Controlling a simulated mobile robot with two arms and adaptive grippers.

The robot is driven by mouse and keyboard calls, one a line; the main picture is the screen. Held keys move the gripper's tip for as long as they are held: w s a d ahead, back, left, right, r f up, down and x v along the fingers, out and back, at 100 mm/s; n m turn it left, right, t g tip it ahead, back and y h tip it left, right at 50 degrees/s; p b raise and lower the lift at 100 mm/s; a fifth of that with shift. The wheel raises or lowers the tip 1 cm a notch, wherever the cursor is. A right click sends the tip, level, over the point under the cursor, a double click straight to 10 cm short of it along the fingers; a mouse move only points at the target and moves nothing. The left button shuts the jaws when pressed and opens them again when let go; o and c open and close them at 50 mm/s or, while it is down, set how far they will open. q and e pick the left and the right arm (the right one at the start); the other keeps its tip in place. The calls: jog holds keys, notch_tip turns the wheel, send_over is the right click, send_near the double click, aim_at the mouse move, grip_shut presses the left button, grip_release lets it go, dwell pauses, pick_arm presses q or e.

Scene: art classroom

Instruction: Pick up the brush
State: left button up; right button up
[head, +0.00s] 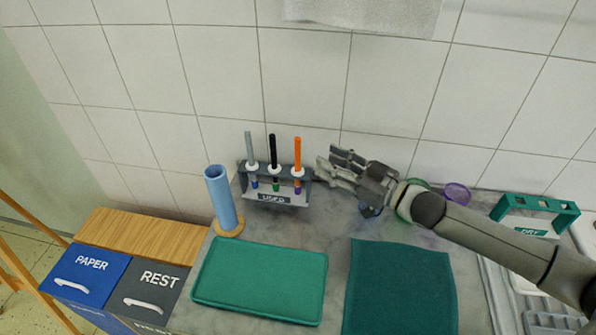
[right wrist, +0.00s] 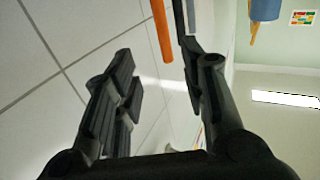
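Three brushes stand upright in a grey rack marked "USED" (head: 268,198) near the wall: a grey-handled brush (head: 249,147), a black-handled brush (head: 273,150) and an orange-handled brush (head: 297,152). My right gripper (head: 324,166) is open and empty just right of the orange brush, pointing left toward it. In the right wrist view, the orange handle (right wrist: 161,28) shows beyond the gap between the open fingers (right wrist: 165,95), apart from them. A black handle shows close beside the right finger there. My left gripper is not in view.
A blue cylinder (head: 222,200) on a round wooden base stands left of the rack. A teal rack marked "DRY" (head: 535,208) is at the right. Coloured round items sit behind my right wrist.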

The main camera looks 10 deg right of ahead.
aim_at(298, 170)
jog(key=p+x, duration=0.1)
jog(key=x, duration=0.5)
jog(key=p+x, duration=0.1)
jog(key=x, duration=0.2)
jog(key=shift+s+a+r+p, duration=0.15)
jog(key=shift+a+r+p, duration=0.15)
jog(key=shift+w+a+f, duration=0.15)
jog(key=shift+w, duration=0.05)
jog(key=shift+s, duration=0.1)
jog(key=shift+c, duration=0.4)
grip_shut()
